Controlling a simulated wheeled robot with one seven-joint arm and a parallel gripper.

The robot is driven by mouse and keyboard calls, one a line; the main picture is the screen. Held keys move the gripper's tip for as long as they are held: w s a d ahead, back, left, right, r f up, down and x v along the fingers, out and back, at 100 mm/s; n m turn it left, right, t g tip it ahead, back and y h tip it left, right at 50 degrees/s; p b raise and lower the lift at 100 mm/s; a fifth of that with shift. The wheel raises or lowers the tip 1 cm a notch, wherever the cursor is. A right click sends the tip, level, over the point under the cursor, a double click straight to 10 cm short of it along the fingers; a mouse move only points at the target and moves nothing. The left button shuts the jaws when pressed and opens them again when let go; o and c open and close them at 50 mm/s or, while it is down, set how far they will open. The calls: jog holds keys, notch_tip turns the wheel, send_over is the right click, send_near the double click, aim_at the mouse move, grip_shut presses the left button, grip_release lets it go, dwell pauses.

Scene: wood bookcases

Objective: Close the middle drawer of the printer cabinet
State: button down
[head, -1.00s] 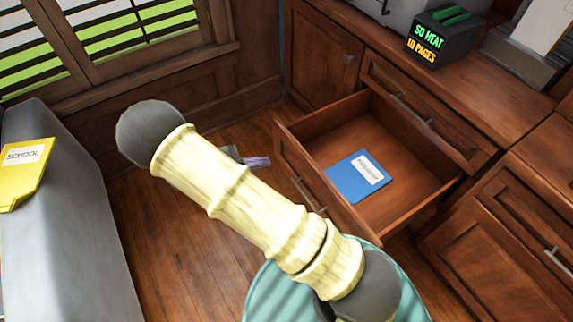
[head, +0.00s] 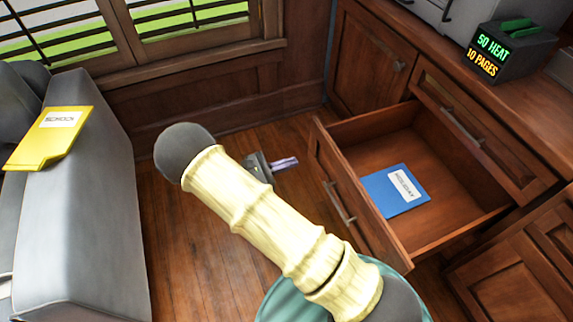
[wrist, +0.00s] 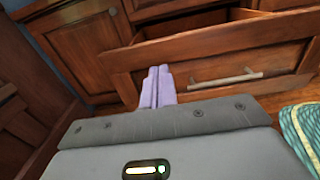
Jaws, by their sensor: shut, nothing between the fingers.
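The middle drawer (head: 352,200) of the printer cabinet (head: 368,62) is pulled far out, with a metal bar handle (head: 341,203) on its front. A blue labelled folder (head: 385,195) lies inside it. My gripper (head: 285,163) shows partly behind my arm, left of the drawer front and apart from it in the head view. In the wrist view the drawer front (wrist: 215,62) spans the upper part. My gripper's lilac fingers (wrist: 158,85) are together and empty, pointing at the front left of the handle (wrist: 226,79). Whether they touch the front is unclear there.
A closed drawer (head: 470,125) is above the open one. A black box with lit text (head: 508,50) sits on the countertop. A grey sofa (head: 85,200) with a yellow folder (head: 50,135) stands at left. Wood floor (head: 180,240) is clear between sofa and drawer.

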aim_at(331, 150)
jog(key=b+x, duration=0.3)
jog(key=x, duration=0.7)
jog(key=shift+f, duration=0.15)
jog(key=shift+w+d, duration=0.1)
jog(key=shift+d, duration=0.2)
